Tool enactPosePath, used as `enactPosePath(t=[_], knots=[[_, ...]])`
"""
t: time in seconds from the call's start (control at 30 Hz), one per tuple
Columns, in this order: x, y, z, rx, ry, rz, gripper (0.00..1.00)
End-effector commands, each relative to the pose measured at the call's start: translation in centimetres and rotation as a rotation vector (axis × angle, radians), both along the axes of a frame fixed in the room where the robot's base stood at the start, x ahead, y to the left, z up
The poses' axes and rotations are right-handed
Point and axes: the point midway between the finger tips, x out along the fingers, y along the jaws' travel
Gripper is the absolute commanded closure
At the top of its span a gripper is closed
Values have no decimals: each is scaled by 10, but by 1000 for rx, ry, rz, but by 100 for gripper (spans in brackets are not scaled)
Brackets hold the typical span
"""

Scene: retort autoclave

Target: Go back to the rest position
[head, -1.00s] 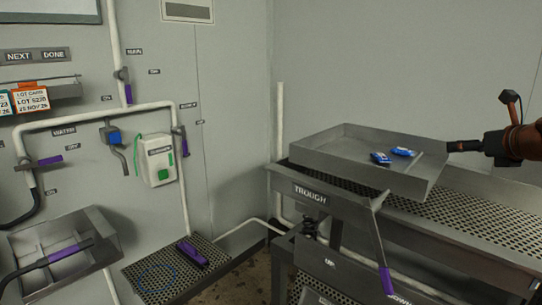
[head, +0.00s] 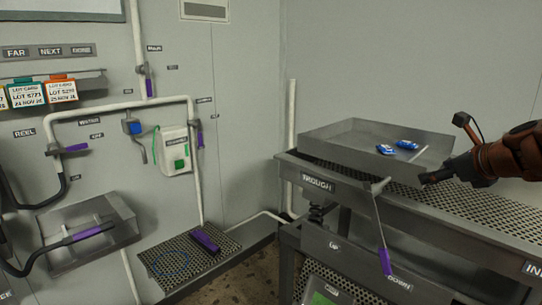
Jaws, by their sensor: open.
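My gripper (head: 432,178) is at the right in the head view, at the end of my orange-brown arm. It is near the right front edge of the grey metal tray (head: 330,148) on the trough bench. It holds nothing that I can see. Its fingers look small and dark here. Two blue packets lie inside the tray: one at the left (head: 386,149) and one further right (head: 407,145). The gripper is apart from both packets.
A purple-tipped lever (head: 379,225) hangs in front of the trough bench (head: 460,222). At the left are wall pipes, a white box with a green button (head: 177,150), a sink (head: 75,215) with a purple-handled hose, and a perforated shelf (head: 165,262) with a purple-handled tool.

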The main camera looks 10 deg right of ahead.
Motion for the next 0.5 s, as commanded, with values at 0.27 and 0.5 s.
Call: enactPosePath(t=[0.27, 0.5], knots=[[-5, 125, -85, -280, 167, 442, 24], [-57, 233, -170, -582, 285, 975, 24]])
